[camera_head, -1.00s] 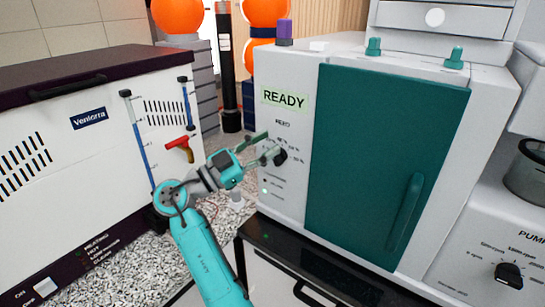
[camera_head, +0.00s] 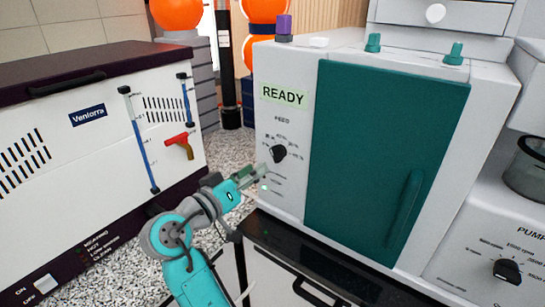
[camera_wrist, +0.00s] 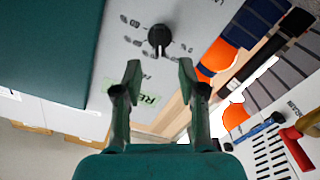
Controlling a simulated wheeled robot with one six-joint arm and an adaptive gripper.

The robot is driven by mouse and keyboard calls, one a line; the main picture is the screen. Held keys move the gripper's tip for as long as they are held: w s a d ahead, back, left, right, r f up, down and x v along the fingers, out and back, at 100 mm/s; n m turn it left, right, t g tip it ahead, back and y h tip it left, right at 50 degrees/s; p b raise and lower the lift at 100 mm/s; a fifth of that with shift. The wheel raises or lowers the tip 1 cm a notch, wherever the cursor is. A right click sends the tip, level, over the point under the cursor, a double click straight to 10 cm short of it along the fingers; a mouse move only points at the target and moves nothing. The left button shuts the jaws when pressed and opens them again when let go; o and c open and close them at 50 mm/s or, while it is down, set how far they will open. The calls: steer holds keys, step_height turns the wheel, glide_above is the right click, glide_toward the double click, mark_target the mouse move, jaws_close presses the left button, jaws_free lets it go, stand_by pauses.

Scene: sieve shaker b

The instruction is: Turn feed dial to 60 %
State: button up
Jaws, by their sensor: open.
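The feed dial (camera_head: 278,153) is a small black knob on the light grey front panel, under the word FEED and below a green READY display (camera_head: 284,95). Percent marks ring it, too small to read surely. In the wrist view the dial (camera_wrist: 159,36) lies just beyond and between my two fingertips. My gripper (camera_head: 257,176) is open and empty, a little below and left of the dial in the head view. In the wrist view my gripper's fingers (camera_wrist: 159,72) are spread and appear apart from the dial.
A teal door (camera_head: 385,160) with a handle fills the machine's front right of the panel. A Venlorra cabinet (camera_head: 80,160) with a red-handled valve (camera_head: 180,145) stands left. A pump unit (camera_head: 490,260) stands right.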

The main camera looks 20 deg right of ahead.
mark_target(273, 156)
steer(key=x, duration=0.8)
jaws_close()
